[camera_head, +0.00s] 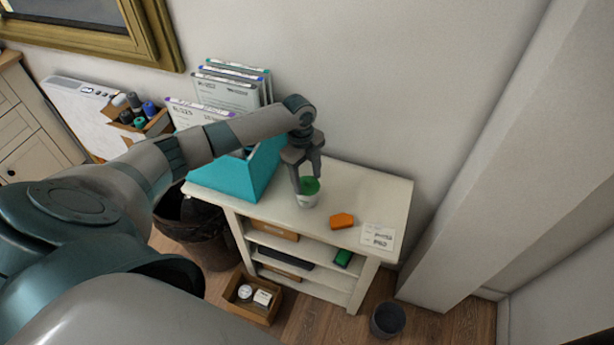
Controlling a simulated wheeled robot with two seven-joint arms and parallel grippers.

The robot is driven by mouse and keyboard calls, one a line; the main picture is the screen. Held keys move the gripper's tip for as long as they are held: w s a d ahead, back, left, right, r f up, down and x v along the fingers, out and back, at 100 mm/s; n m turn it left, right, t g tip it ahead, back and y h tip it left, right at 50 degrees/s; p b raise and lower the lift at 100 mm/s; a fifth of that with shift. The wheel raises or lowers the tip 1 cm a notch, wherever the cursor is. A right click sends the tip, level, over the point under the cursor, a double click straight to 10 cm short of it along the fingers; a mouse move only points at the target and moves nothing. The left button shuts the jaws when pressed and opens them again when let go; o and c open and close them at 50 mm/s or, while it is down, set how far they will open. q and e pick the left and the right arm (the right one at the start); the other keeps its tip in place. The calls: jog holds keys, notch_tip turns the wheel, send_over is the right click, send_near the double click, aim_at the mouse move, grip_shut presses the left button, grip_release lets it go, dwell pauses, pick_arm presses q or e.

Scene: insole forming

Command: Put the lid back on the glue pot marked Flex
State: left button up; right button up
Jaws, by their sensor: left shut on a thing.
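A small white pot (307,201) stands upright on the white shelf unit's top. A green lid (311,185) is at the pot's mouth, between the fingers of my left gripper (308,184). My left gripper reaches down from above and is shut on the green lid. The lid looks right over or touching the pot; I cannot tell whether it is fully seated. The marking on the pot is too small to read. My right gripper is not in view.
A teal file holder (230,175) with folders stands left of the pot on the white shelf unit (385,193). An orange block (342,221) and a printed card (378,237) lie to its right. A dark bin (207,245) and a cup-like container (387,319) stand on the floor.

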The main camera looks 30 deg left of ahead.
pick_arm(q)
jog(key=o, duration=1.6)
jog(key=shift+r, duration=0.2)
jog(key=shift+r+p, duration=1.05)
jog(key=shift+p, duration=0.1)
jog(key=shift+r+p, duration=2.15)
jog(key=shift+r, duration=0.15)
jog(key=shift+c, duration=0.7)
